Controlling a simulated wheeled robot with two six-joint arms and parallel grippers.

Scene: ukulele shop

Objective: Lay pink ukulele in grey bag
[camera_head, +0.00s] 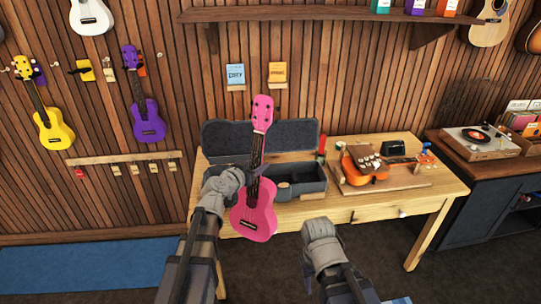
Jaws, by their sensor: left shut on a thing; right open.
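The pink ukulele (254,217) is upright with its head at the top and its body low. My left gripper (248,174) is shut on its neck and holds it in front of the table. The grey bag (309,172) lies open on the left part of the table, its lid (222,134) raised against the wall side. The ukulele hides part of the bag's middle and left. My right gripper (317,226) is at the table's front edge, right of the ukulele and apart from it. Its fingertips are hidden behind its own wrist.
An orange ukulele (362,172) lies on a board on the table, right of the bag. A dark cabinet with a record player (480,140) stands at the right. Yellow (56,130) and purple (148,124) ukuleles hang on the wall. A shelf (330,15) runs above.

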